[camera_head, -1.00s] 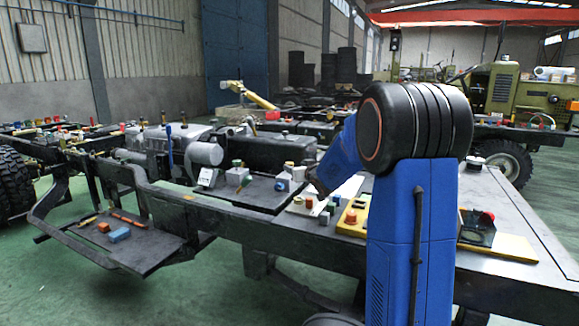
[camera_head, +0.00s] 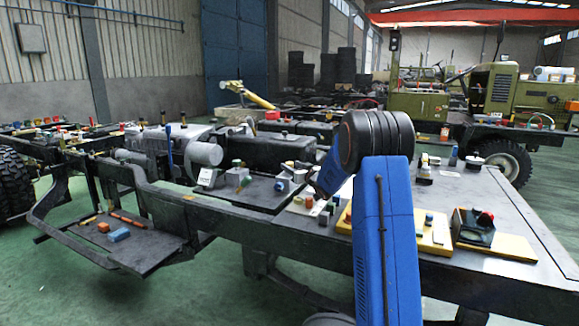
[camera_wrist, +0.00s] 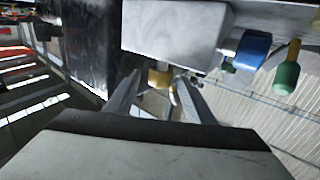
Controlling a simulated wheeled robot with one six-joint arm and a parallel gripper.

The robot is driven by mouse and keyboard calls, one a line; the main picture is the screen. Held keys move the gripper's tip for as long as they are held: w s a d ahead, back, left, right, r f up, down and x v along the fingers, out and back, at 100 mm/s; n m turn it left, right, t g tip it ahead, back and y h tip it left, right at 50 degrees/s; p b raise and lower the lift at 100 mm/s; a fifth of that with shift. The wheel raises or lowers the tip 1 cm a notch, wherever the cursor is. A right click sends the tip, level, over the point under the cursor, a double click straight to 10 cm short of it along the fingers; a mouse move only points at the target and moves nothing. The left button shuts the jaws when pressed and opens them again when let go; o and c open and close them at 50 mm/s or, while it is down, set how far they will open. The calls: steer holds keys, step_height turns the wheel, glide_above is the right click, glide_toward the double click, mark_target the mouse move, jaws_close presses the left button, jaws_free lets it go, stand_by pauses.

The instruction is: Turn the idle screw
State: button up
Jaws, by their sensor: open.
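A brass-coloured screw head (camera_wrist: 160,78), which looks like the idle screw, sticks out from the lower edge of a pale grey block (camera_wrist: 178,32) in the wrist view. My gripper (camera_wrist: 160,92) is open, with one finger on each side of the screw. I cannot tell whether the fingers touch it. A blue knob (camera_wrist: 248,50) and a green-handled part (camera_wrist: 286,76) are to the right of the block. In the head view, the grey block (camera_head: 291,183) stands on the dark chassis plate, just left of my arm's end. My fingers are not clear there.
The chassis deck (camera_head: 500,200) carries a yellow board (camera_head: 430,236) and a black box with a red knob (camera_head: 474,226) at right. A lower side tray (camera_head: 125,240) holds several pieces. Green floor is free at front left.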

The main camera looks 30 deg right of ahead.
steer(key=shift+w+a, duration=0.1)
steer(key=shift+w, duration=1.3)
steer(key=c, duration=1.1)
steer(key=shift+o, duration=0.2)
steer(key=shift+n+y, duration=0.3)
steer(key=n+g+y, duration=0.1)
steer(key=n+y, duration=0.1)
steer(key=y, duration=0.1)
steer(key=n+g+y, duration=0.1)
steer(key=n+y, duration=0.1)
steer(key=y, duration=0.1)
steer(key=shift+y, duration=0.4)
steer(key=n+g+y, duration=0.6)
steer(key=shift+y, duration=0.3)
